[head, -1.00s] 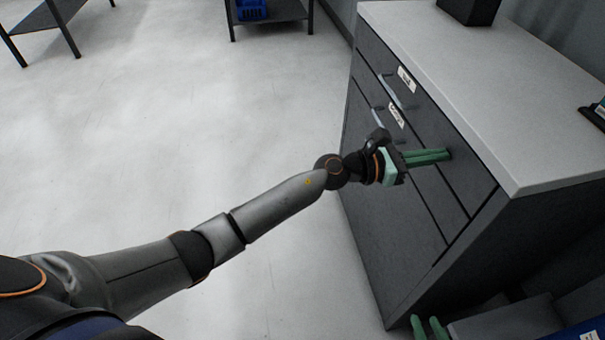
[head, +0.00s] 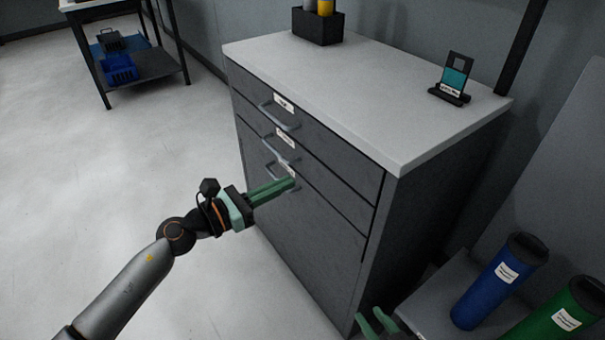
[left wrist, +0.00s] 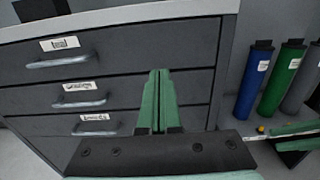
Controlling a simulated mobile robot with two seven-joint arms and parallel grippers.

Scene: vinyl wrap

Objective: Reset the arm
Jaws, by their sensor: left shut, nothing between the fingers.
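My left gripper (head: 272,192) has green fingers pressed together with nothing between them. In the head view it is in front of the drawer cabinet (head: 300,230), its tips over the lowest handle (head: 285,180). In the left wrist view the shut fingers (left wrist: 158,100) point at the cabinet front (left wrist: 190,60), to the right of the handles; I cannot tell whether they touch it. My right gripper (head: 377,322) shows only its green fingertips at the bottom edge of the head view, with a gap between them. All the cabinet drawers look shut.
A black holder (head: 318,25) and a small display stand (head: 452,80) are on the cabinet top. A blue roll (head: 498,283) and a green roll (head: 560,318) stand at the lower right. A table with blue bins (head: 120,70) is at the far left. The floor between is clear.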

